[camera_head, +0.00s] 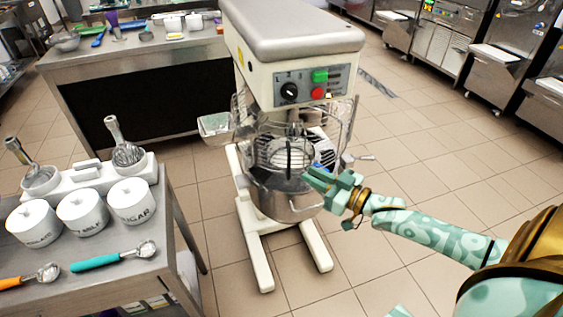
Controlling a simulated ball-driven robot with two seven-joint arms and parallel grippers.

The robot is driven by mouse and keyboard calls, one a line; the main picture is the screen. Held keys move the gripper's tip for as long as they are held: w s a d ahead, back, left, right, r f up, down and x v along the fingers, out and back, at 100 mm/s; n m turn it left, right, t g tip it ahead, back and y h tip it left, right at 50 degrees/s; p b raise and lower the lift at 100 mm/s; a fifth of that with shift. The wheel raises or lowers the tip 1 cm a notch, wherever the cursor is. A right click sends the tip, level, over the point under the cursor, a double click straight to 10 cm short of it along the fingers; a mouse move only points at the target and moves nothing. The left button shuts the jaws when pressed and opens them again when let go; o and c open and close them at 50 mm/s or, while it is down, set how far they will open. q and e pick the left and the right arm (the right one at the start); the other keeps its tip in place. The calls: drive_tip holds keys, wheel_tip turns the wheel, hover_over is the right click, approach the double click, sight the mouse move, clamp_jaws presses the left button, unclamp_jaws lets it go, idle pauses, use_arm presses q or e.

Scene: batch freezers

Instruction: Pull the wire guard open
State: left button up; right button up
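The floor mixer (305,45) stands in the middle, with a cream body and a control panel. Its wire guard (262,125) is a curved metal cage below the mixer head, above the steel bowl (290,207). I cannot tell how far the guard is open. My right gripper (309,178), teal, comes in from the right, at the front right of the guard and bowl rim. Its fingers point left toward the guard. Whether they touch a wire, and the gap between them, are too small to tell. My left gripper is not in view.
A steel table (150,262) at left front holds white canisters (83,212), scoops and a white holder with utensils. A counter (130,60) stands behind left. Steel machines (500,60) line the back right. The tiled floor right of the mixer is clear.

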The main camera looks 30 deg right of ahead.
sight(283, 161)
drive_tip(key=b+x, duration=0.2)
drive_tip(key=x, duration=0.7)
drive_tip(key=shift+w+a+f, duration=0.1)
drive_tip(key=shift+w+a, duration=0.1)
drive_tip(key=shift+w, duration=0.15)
clamp_jaws()
